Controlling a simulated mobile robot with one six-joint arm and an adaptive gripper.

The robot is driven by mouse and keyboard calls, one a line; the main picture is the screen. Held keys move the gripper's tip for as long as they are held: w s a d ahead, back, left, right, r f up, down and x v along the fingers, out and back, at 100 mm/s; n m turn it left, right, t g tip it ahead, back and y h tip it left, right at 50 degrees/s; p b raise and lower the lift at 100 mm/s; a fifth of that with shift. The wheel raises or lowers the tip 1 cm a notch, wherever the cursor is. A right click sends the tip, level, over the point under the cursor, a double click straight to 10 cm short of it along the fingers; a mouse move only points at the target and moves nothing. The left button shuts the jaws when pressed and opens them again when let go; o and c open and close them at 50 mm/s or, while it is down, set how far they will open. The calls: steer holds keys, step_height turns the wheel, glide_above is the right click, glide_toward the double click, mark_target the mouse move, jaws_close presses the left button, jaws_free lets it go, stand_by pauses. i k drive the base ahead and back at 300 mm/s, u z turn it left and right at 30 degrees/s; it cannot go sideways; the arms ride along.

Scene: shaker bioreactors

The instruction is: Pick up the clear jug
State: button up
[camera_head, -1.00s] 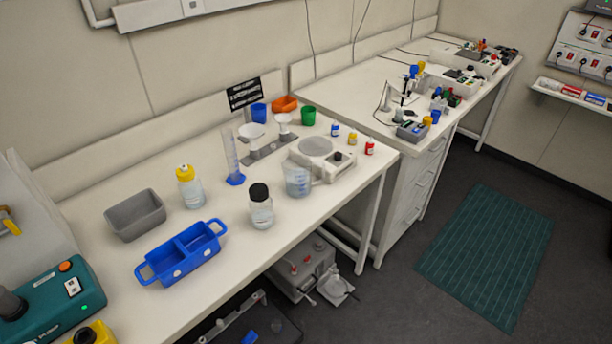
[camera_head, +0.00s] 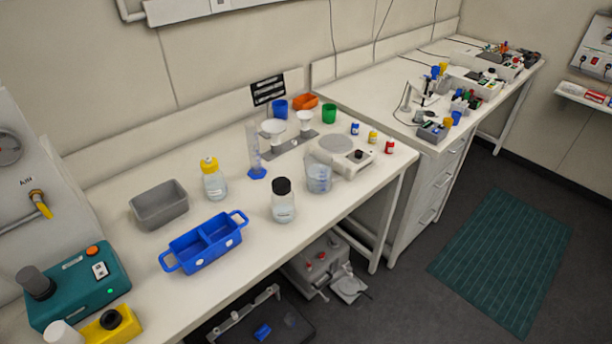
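The clear jug (camera_head: 318,178) stands upright on the white bench near its front edge. It looks like a transparent beaker with a bluish tint, close in front of the white round-topped device. A clear bottle with a black cap (camera_head: 283,204) stands to its left, a little nearer to me. My gripper does not show in this view.
On the bench are a blue two-part carrier (camera_head: 207,246), a grey bin (camera_head: 160,211), a yellow-capped bottle (camera_head: 213,184), a blue-based cylinder (camera_head: 254,155) and a white device (camera_head: 345,153). A teal pump (camera_head: 82,290) is at left. Dark floor with a green mat (camera_head: 505,262) lies right.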

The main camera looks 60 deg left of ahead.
mark_target(327, 172)
steer(key=k, duration=1.75)
steer(key=u, duration=1.05)
steer(key=i, duration=1)
